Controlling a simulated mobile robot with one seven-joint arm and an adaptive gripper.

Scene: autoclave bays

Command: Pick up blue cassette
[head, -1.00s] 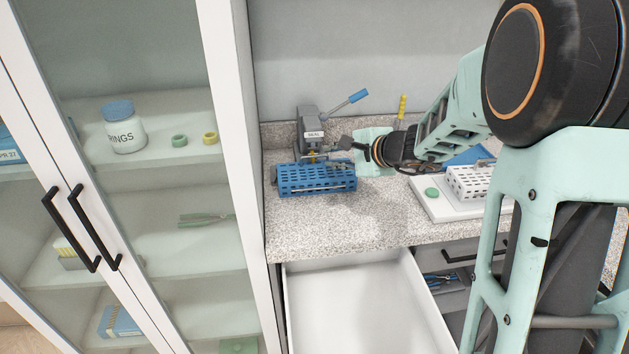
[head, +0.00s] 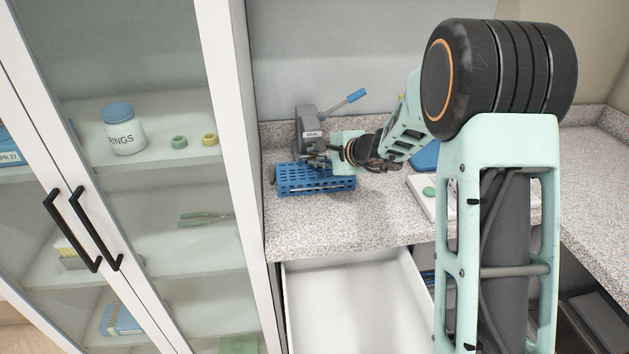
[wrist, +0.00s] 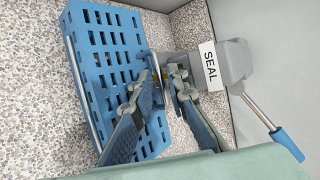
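The blue cassette (head: 315,182) is a perforated box on the speckled counter, in front of the grey sealer. It also shows in the wrist view (wrist: 108,45), at upper left, with a metal rail along its side. My gripper (wrist: 160,82) is open, with its two fingers apart at the cassette's edge nearest the sealer. One finger overlaps the cassette in the picture; I cannot tell whether it touches. In the head view my gripper (head: 325,160) is just above the cassette's back right part, and its fingers are hard to make out.
The sealer (head: 307,125), labelled SEAL with a blue-tipped lever, stands close behind the cassette. A white tray (head: 424,201) with a green ring lies to the right, partly behind my arm. An open white drawer (head: 350,300) is below. A glass-door cabinet (head: 232,120) stands at left.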

